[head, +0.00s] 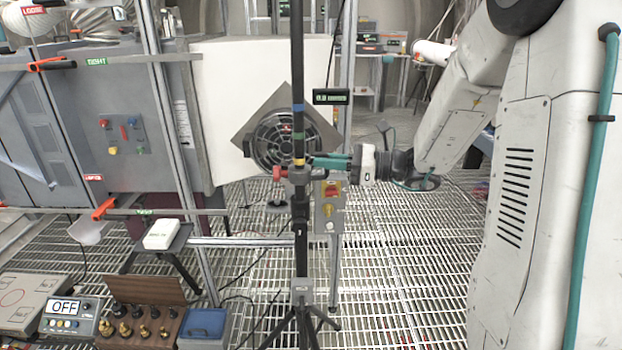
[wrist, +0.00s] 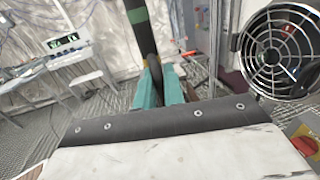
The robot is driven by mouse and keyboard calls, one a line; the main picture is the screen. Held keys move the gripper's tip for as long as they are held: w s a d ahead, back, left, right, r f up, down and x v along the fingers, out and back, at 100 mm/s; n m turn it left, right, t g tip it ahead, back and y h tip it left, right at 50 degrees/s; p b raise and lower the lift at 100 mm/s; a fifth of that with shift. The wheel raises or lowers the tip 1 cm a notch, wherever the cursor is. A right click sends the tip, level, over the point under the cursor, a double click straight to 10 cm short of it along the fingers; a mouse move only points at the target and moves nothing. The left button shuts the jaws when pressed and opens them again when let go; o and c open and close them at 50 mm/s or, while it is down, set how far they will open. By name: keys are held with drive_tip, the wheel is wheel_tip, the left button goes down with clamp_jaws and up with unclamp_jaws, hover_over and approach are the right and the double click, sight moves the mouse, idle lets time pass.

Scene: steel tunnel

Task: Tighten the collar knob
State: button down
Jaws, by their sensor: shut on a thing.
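A black upright pole (head: 298,75) with coloured bands stands on a tripod (head: 302,315) in the middle of the head view. It also shows in the wrist view (wrist: 129,35). A collar (head: 299,176) with a red part (head: 279,172) on its left sits on the pole. My gripper (head: 316,162) reaches in from the right at collar height. In the wrist view its teal fingers (wrist: 160,88) close on a small dark part beside the pole, the collar knob. The fingers hide most of the knob.
A round fan (head: 270,142) on a dark diamond plate is close behind the pole. A small display (head: 332,97) and a switch box (head: 329,205) are at its right. A case of brass fittings (head: 140,318) and a blue box (head: 205,327) lie front left. Grating floor is open right.

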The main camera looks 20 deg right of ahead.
wheel_tip(320, 180, up, 7)
drive_tip(key=shift+r, duration=0.2)
drive_tip(key=c, duration=1.6)
unclamp_jaws()
drive_tip(key=shift+d, duration=0.1)
drive_tip(key=v, duration=0.7)
drive_tip(key=shift+s+d, duration=0.15)
drive_tip(key=shift+d, duration=0.15)
